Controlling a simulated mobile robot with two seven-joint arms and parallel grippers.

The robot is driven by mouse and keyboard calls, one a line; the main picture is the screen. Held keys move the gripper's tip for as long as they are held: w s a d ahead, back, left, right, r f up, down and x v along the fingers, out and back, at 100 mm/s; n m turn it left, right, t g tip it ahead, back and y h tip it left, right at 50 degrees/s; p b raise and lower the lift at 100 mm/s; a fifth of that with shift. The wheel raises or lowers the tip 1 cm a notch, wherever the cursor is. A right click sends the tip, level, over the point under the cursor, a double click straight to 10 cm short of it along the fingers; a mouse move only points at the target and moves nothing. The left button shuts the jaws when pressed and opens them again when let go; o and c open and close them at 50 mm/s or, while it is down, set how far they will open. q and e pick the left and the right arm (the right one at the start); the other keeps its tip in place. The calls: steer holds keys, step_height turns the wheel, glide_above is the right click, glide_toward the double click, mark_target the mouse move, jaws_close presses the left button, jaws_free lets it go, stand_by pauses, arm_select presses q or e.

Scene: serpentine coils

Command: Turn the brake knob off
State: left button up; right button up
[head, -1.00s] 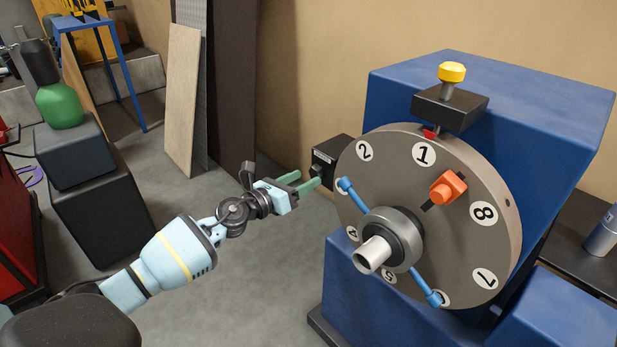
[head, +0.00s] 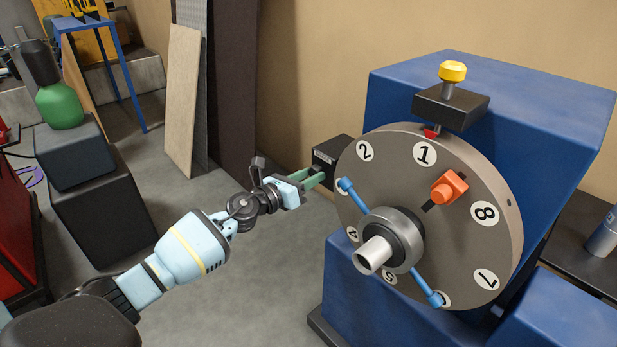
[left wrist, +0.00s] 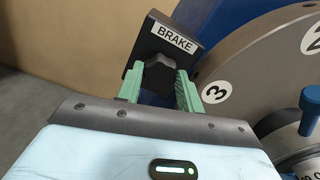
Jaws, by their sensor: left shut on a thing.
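The brake box (head: 328,150) is a small black block at the left side of the grey numbered disc. In the left wrist view it carries a white BRAKE label (left wrist: 174,38). The dark brake knob (left wrist: 158,76) sticks out below the label. My left gripper (head: 314,176) reaches it from the left. In the left wrist view its green fingers (left wrist: 157,84) stand on both sides of the knob, shut on it. The knob's base is partly hidden. My right gripper is not in view.
The numbered disc (head: 405,180) with a hub (head: 402,240) and blue handle bar (head: 355,197) stands close right of the gripper. An orange clamp (head: 449,187) and yellow knob (head: 452,72) sit on the machine.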

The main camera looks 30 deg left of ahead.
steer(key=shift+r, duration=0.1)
arm_select(q)
steer(key=n+p, duration=0.5)
steer(key=n, duration=0.8)
steer(key=shift+r+n, duration=0.1)
steer(key=shift+n, duration=0.3)
steer(key=n+p, duration=0.2)
steer(key=n, duration=0.3)
steer(key=shift+n, duration=0.3)
steer(key=shift+f+n+p, duration=0.2)
steer(key=shift+n+p, duration=0.3)
steer(key=shift+n, duration=7.7)
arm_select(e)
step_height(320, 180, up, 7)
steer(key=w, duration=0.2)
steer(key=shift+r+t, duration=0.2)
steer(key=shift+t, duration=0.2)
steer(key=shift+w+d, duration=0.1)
